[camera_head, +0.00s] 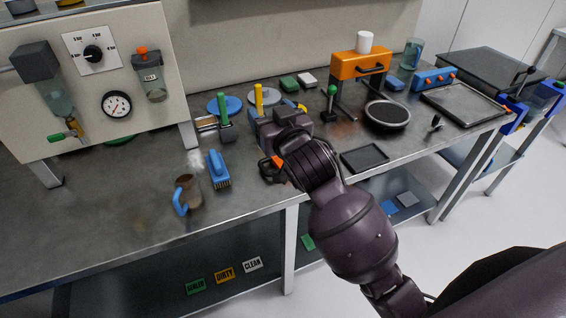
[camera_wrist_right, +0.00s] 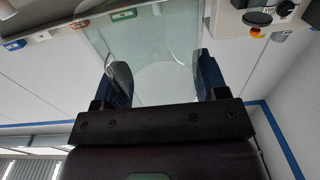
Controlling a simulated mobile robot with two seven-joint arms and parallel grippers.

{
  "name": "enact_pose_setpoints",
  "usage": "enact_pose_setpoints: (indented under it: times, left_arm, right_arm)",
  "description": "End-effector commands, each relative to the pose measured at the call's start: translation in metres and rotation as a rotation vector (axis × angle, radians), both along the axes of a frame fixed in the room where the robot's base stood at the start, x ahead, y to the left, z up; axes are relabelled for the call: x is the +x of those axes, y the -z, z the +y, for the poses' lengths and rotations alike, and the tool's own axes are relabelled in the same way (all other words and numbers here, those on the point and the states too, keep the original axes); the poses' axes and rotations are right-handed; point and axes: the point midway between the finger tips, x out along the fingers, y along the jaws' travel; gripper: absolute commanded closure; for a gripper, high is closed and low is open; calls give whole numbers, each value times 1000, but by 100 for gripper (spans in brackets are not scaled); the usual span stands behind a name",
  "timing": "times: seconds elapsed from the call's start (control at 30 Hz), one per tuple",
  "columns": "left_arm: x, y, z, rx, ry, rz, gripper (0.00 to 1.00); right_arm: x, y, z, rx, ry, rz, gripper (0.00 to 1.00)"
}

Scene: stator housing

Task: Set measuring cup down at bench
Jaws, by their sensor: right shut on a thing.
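My right gripper (camera_wrist_right: 163,76) is shut on a clear, glass-like vessel, which I take to be the measuring cup (camera_wrist_right: 145,45). In the right wrist view, one dark finger is on each side of its see-through wall. In the head view my right gripper (camera_head: 282,130) is over the middle of the metal bench (camera_head: 110,200), in front of the dish brushes. My own wrist hides the fingers and the held cup there, so I cannot tell whether the cup touches the bench. My left gripper is not in view.
An orange stand (camera_head: 360,65) is behind. The bench's front left is clear.

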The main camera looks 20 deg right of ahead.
Motion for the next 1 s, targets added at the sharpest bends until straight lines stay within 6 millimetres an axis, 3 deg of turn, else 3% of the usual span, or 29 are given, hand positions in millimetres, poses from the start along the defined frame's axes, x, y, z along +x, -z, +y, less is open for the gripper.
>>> enact_pose_setpoints:
  times: [0.2,0.47,0.67,1.0]
  left_arm:
    - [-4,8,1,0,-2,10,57]
    - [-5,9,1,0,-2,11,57]
    - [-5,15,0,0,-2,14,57]
    - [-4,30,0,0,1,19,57]
  right_arm:
    - [26,-14,10,2,-1,2,60]
    - [32,9,8,1,16,4,60]
    - [32,44,7,0,18,7,60]
    - [32,119,7,1,19,9,60]
